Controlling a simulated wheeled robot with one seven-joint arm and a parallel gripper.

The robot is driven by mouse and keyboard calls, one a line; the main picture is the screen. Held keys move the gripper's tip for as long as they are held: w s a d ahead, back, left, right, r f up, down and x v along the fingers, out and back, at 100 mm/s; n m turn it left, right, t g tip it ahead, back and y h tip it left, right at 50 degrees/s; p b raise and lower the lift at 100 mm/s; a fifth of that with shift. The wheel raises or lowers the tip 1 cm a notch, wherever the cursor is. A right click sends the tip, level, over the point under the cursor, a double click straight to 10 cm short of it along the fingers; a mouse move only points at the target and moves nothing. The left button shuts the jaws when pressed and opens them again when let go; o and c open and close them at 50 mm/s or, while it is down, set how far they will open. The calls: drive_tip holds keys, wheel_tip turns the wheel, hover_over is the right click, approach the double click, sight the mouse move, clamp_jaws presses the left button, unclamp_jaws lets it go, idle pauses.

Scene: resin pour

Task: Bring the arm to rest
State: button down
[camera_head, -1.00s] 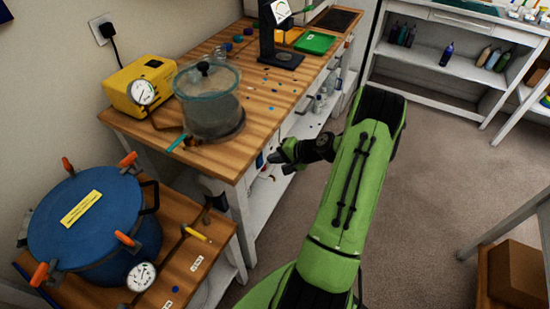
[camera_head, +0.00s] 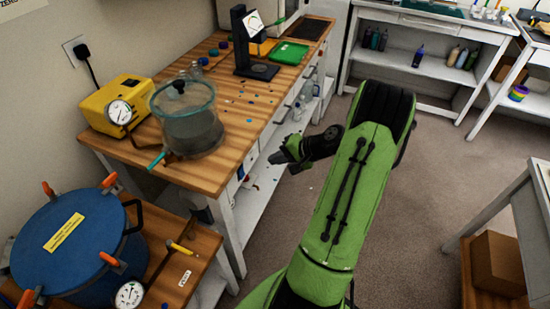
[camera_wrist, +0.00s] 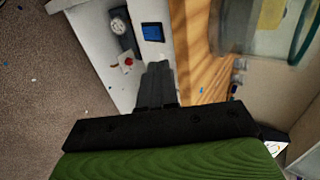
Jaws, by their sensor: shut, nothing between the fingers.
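My gripper (camera_head: 284,158) hangs in the air just right of the wooden bench's front edge, in the head view. It is shut and holds nothing. My green arm reaches up from the bottom centre and folds back toward the bench. In the wrist view my shut gripper (camera_wrist: 158,78) points at the bench's side, with a white lower shelf on the left and the wooden top on the right.
The wooden bench (camera_head: 215,170) carries a glass chamber (camera_head: 190,125), a yellow pump box (camera_head: 115,105), a black stand (camera_head: 255,70) and a green tray (camera_head: 290,53). A blue pressure pot (camera_head: 65,250) stands at lower left. Carpeted floor (camera_head: 410,210) lies clear right of my arm.

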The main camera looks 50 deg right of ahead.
drive_tip(key=a+r+n+g+h+p, duration=0.15)
drive_tip(key=a+r+n, duration=0.25)
drive_tip(key=a+r, duration=0.45)
drive_tip(key=a+r+n+g, duration=0.3)
drive_tip(key=a+r+n, duration=0.2)
drive_tip(key=a, duration=0.6)
drive_tip(key=s+a+r+n+h, duration=0.1)
drive_tip(key=s+a+r+n, duration=0.1)
drive_tip(key=s, duration=0.5)
drive_tip(key=s+a+r+n+h+p, duration=0.1)
drive_tip(key=s+a+r+n, duration=0.2)
drive_tip(key=s+a+r, duration=0.2)
drive_tip(key=s+a, duration=0.1)
drive_tip(key=s, duration=0.2)
drive_tip(key=shift+a, duration=0.35)
drive_tip(key=shift+s+r+t, duration=0.1)
drive_tip(key=shift+s+t, duration=0.05)
drive_tip(key=shift+t, duration=0.1)
